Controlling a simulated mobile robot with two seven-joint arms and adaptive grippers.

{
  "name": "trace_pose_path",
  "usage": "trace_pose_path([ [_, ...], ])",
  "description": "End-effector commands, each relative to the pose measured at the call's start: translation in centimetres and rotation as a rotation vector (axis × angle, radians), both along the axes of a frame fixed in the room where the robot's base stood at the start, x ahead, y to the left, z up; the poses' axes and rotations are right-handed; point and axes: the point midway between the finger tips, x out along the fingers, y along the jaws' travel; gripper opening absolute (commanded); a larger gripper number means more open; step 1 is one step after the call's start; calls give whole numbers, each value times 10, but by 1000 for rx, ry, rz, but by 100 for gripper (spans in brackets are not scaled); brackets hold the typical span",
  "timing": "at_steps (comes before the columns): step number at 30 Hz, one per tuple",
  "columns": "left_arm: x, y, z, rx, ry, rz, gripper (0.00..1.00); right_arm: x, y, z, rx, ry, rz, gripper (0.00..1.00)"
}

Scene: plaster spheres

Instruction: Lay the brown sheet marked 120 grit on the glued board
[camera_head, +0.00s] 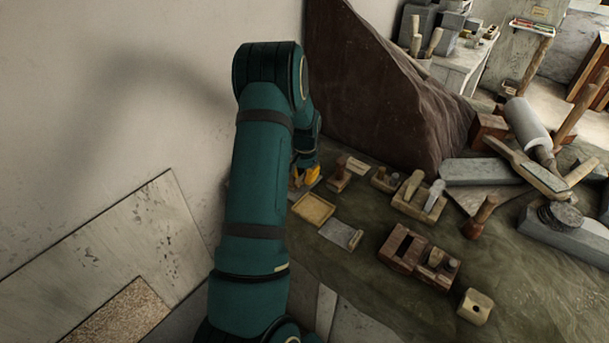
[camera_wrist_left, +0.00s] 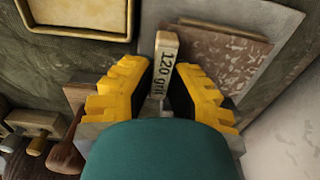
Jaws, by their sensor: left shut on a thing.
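My left gripper (camera_wrist_left: 162,82) is shut on the pale wooden block marked 120 grit (camera_wrist_left: 166,52) in the left wrist view. The brown speckled sheet (camera_wrist_left: 222,55) spreads to the right from beside this block. It lies over a pale grey board (camera_wrist_left: 270,22), whose border shows around it. I cannot tell whether the sheet touches the board, and no glue can be made out. In the head view the left gripper (camera_head: 308,176) shows as a bit of yellow behind my arm, which hides the sheet and most of the board. My right gripper is not in view.
A shallow tan tray (camera_head: 313,209) and a grey sheet (camera_head: 338,231) with a wooden block lie near the gripper. Wooden blocks (camera_head: 404,247) and mallets crowd the bench to the right. A large brown slab (camera_head: 380,90) stands behind; the wall is on the left.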

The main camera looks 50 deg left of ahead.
Motion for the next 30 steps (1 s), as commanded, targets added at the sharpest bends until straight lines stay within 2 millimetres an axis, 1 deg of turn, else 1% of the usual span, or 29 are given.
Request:
trace_pose_path([
  [8, 0, 0, -6, 0, 0, 0, 0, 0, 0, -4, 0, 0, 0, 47],
  [9, 0, 0, -5, 0, 0, 0, 26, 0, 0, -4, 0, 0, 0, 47],
  [10, 0, 0, -5, 0, 0, 0, 37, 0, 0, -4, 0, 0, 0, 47],
  [11, 0, 0, -5, 0, 0, 0, 43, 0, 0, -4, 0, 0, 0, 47],
  [30, 0, 0, -3, 0, 0, 0, 43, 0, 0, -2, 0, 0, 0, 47],
])
